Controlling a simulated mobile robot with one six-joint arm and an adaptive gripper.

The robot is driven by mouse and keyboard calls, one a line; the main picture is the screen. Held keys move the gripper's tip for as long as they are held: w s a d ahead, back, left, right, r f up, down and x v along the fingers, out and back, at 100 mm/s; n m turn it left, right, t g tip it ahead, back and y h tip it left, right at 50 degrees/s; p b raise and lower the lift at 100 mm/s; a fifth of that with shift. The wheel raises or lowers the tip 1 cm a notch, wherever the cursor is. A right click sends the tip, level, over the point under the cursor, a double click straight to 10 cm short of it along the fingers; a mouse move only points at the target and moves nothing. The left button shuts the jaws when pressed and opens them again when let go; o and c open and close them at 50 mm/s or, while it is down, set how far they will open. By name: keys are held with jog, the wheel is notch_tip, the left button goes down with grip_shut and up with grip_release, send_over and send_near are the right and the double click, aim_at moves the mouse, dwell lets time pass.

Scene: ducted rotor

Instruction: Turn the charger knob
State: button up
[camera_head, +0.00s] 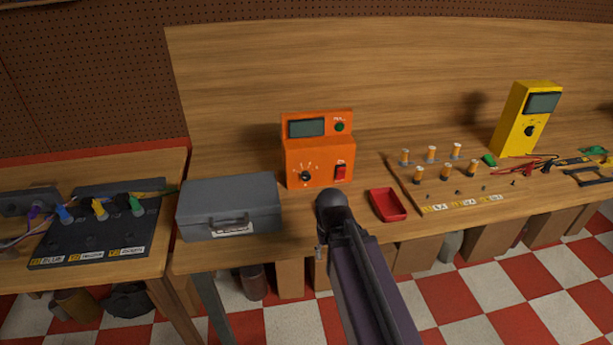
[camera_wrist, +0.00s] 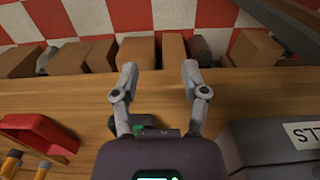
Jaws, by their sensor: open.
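The orange charger (camera_head: 320,156) stands on the bench in the head view. Its black knob (camera_head: 305,176) is low on the left of its front face, inside white marks. A red switch (camera_head: 340,172) is to the right of the knob. My gripper (camera_wrist: 159,70) shows in the wrist view with its two fingers apart and nothing between the tips. The tips are over the bench's front edge. My arm stands in front of the charger in the head view and mostly hides the gripper there. The knob is not recognisable in the wrist view.
A grey metal box (camera_head: 230,203) stands left of the charger; it shows at right in the wrist view (camera_wrist: 270,146). A red tray (camera_head: 387,204) lies at right. Beyond are a board with several posts (camera_head: 445,197) and a yellow meter (camera_head: 527,120).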

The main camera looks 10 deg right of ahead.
jog(key=o, duration=0.3)
jog(key=t+p, duration=0.5)
jog(key=p, duration=1)
send_near(307, 176)
notch_tip(307, 176, up, 4)
jog(key=shift+s+a+f, duration=0.1)
jog(key=shift+s+f, duration=0.1)
jog(key=shift+s, duration=0.25)
jog(key=shift+f, duration=0.15)
jog(key=shift+g, duration=0.3)
jog(key=b+x, duration=1.2)
jog(key=x, duration=0.1)
jog(key=shift+w+f, duration=0.15)
jog(key=shift+w, duration=0.05)
grip_shut()
